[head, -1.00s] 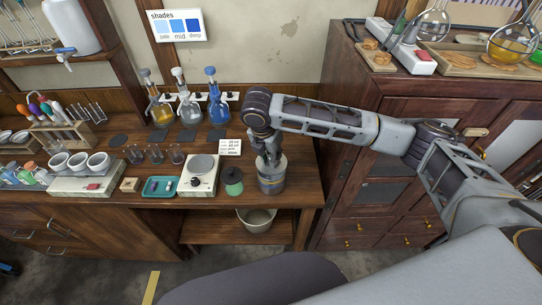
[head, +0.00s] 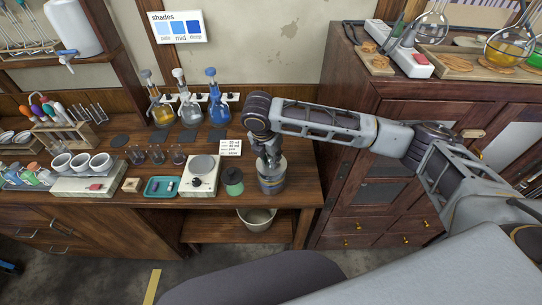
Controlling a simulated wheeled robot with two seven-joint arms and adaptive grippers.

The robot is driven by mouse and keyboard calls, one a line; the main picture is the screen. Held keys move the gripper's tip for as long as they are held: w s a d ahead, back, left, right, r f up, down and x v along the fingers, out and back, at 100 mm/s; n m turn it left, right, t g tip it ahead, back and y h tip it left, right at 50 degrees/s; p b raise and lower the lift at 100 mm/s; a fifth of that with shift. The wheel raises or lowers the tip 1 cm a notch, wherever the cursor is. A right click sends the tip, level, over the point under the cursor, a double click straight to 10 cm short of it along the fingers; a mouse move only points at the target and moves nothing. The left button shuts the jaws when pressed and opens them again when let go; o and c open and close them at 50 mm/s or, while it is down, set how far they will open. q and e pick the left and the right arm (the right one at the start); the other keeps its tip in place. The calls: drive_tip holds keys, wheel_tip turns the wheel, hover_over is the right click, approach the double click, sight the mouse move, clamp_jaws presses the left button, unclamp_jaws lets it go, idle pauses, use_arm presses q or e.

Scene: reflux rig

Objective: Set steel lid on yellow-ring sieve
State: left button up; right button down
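A steel sieve stack (head: 271,183) with a yellowish ring stands upright near the right end of the wooden bench. My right gripper (head: 271,160) points down at the top of this stack, at or just above its rim. The steel lid cannot be made out apart from the stack at this size. The fingers are small and partly merged with the steel, so I cannot tell whether they are open or hold anything. My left gripper is not in view.
A dark green jar (head: 233,181) stands close left of the stack, beside a white scale (head: 200,175). A small card (head: 230,148) stands behind them. Flasks (head: 218,110) line the back. A bucket (head: 257,218) sits on the lower shelf. A tall cabinet (head: 375,170) rises on the right.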

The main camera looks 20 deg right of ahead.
drive_tip(key=shift+f, duration=0.15)
drive_tip(key=shift+f+p, duration=0.3)
drive_tip(key=shift+f, duration=0.1)
drive_tip(key=shift+f+p, duration=0.15)
drive_tip(key=shift+p, duration=0.5)
idle(0.6)
drive_tip(key=shift+p, duration=0.5)
drive_tip(key=shift+f, duration=0.15)
drive_tip(key=shift+p, duration=0.65)
drive_tip(key=shift+f+p, duration=0.3)
drive_tip(key=shift+f, duration=0.2)
idle(1.0)
